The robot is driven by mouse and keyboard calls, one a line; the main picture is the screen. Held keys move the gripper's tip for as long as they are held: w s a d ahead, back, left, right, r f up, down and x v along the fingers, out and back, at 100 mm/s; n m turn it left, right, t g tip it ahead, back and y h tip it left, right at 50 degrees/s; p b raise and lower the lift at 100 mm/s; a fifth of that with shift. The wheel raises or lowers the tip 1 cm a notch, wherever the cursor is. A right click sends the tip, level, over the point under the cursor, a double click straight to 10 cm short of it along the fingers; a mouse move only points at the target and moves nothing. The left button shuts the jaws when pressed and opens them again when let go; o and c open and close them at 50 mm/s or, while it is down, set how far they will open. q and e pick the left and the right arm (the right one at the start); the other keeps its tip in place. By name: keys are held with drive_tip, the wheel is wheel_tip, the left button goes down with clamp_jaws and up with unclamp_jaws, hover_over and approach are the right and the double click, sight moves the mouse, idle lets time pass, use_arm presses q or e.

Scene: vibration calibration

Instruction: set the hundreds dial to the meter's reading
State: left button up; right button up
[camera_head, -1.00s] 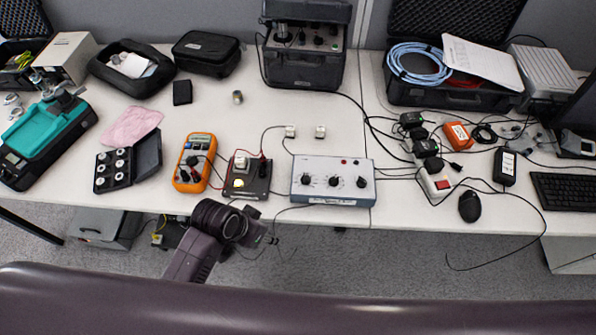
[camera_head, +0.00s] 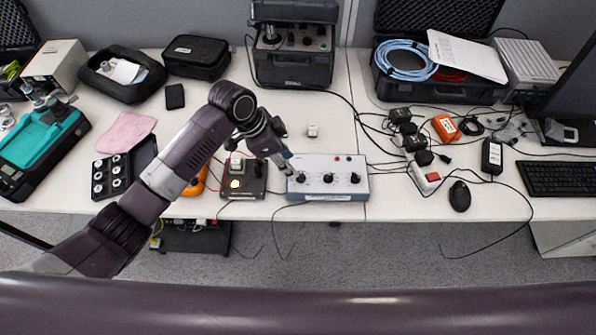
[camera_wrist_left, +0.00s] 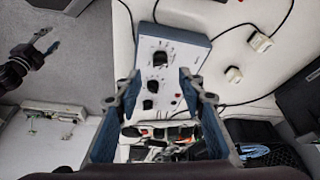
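The grey-blue control box (camera_head: 340,163) has three black dials in a row: left (camera_head: 300,177), middle (camera_head: 328,179) and right (camera_head: 354,178). Their labels are too small to read. My left gripper (camera_head: 287,163) is above the box's left end, close to the left dial. What looks like my right gripper (camera_wrist_left: 42,45) shows at the left wrist view's edge.
A power strip (camera_head: 424,177) and mouse (camera_head: 459,196) are to the right. The table's front edge is close.

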sight(301, 175)
use_arm(q)
drive_tip(key=shift+p+x, duration=0.5)
drive_tip(key=shift+x, duration=3.3)
clamp_jaws()
